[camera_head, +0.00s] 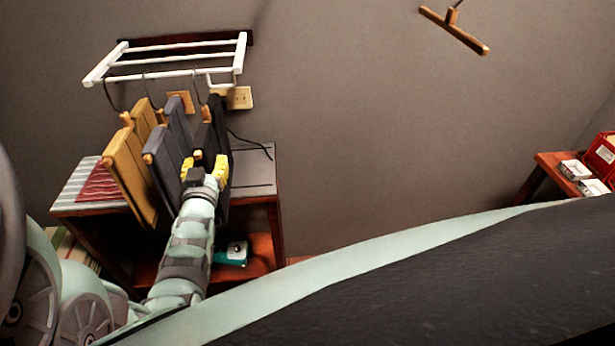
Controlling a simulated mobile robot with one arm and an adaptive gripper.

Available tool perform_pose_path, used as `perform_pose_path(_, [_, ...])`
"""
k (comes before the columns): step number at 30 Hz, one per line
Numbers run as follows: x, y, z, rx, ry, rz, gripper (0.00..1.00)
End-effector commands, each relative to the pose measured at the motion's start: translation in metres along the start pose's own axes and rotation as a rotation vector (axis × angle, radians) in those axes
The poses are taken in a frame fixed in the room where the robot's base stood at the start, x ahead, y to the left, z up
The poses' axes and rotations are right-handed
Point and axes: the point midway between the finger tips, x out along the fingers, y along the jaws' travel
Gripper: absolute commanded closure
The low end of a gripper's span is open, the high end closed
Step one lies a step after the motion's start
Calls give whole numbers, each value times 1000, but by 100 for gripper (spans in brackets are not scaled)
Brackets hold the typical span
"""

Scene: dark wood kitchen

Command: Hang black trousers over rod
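A white rack (170,62) with several rods is fixed to the wall at the upper left. Trousers on wooden hangers hang from it by dark hooks. The black trousers (218,118) are at the right end of the row. Grey trousers (163,163) and tan trousers (130,170) hang to their left. My gripper (204,168), with yellow fingertips, is in front of the black trousers, partly covering them. Its fingers are spread apart, with dark cloth visible behind the gap. Contact with the cloth cannot be told.
A low wooden table (254,170) stands below the rack, with a striped red cloth (98,185) on its left and a teal object (233,254) on its shelf. A wooden T-shaped piece (455,30) is at the upper right. A side table (548,162) holds small boxes at far right.

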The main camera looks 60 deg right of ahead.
Motion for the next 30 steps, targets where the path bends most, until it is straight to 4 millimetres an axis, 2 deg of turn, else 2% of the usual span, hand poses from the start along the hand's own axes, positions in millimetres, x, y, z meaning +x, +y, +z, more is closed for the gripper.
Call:
perform_pose_path(1, [0,0,1,0,-2,0,52])
perform_pose_path(3, [0,0,1,0,-2,-1,44])
perform_pose_path(11, [-1,0,2,0,-6,-1,44])
perform_pose_path(16, [-10,0,3,0,-5,-1,44])
perform_pose_path(23, [-40,0,2,0,-4,0,44])
perform_pose_path(30, [-78,0,3,1,-7,-1,44])
